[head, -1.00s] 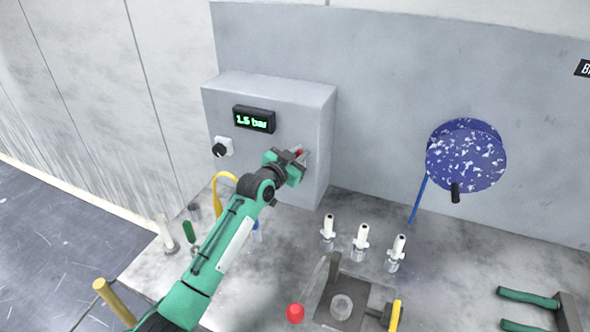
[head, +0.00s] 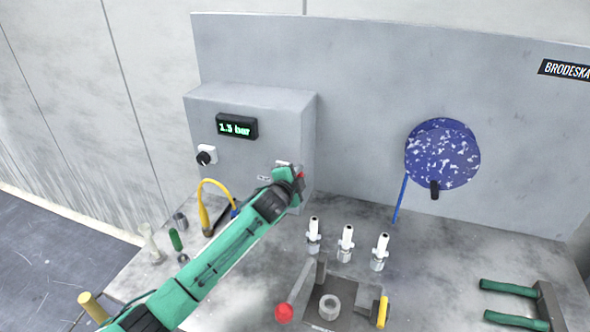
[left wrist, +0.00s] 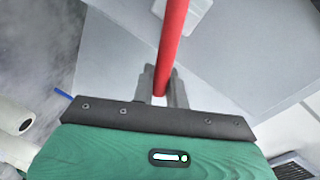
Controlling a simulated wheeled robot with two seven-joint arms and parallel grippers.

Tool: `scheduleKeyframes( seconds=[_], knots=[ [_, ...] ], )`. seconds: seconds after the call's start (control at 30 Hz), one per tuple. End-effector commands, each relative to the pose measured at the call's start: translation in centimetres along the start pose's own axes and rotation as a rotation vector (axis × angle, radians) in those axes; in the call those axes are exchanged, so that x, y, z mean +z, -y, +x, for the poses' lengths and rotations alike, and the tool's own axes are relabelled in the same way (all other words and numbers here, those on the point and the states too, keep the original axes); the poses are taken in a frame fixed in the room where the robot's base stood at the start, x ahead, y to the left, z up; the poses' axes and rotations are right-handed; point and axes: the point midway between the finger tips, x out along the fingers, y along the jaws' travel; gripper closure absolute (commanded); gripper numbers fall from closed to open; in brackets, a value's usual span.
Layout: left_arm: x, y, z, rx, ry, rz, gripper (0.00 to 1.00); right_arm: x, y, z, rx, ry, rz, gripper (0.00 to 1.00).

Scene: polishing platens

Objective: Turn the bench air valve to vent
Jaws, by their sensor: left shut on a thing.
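The air valve's red handle (head: 301,175) is low on the front of the grey control box (head: 300,130), near its right edge. In the head view my left gripper (head: 293,173) covers most of it. In the left wrist view the handle is a long red bar (left wrist: 173,35) between the two grey fingertips of my left gripper (left wrist: 161,88), which is shut on it. A pale block (left wrist: 190,12) shows behind the bar. The box's display (head: 236,127) reads about 1.3 bar in green. My right gripper is not in view.
A black knob (head: 205,157) is left of my gripper on the box. A yellow hose (head: 215,183) curves beside my arm. Three white nozzles (head: 346,240), a grey fixture (head: 318,312) and a red button (head: 284,312) stand on the bench.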

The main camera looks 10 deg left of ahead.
Motion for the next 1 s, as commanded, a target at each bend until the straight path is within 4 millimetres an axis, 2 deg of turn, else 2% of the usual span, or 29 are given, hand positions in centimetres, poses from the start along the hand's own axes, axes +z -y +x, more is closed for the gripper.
scheduleKeyframes(
  seconds=[0.43, 1.0],
  knots=[
    [0.3, -2.2, 0.4, 0.002, 0.059, 0.298, 1.0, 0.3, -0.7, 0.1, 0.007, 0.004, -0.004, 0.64],
    [0.6, -2.8, 0.5, 0.002, 0.076, 0.379, 1.0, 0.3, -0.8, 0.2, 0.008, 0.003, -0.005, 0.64]
  ],
)
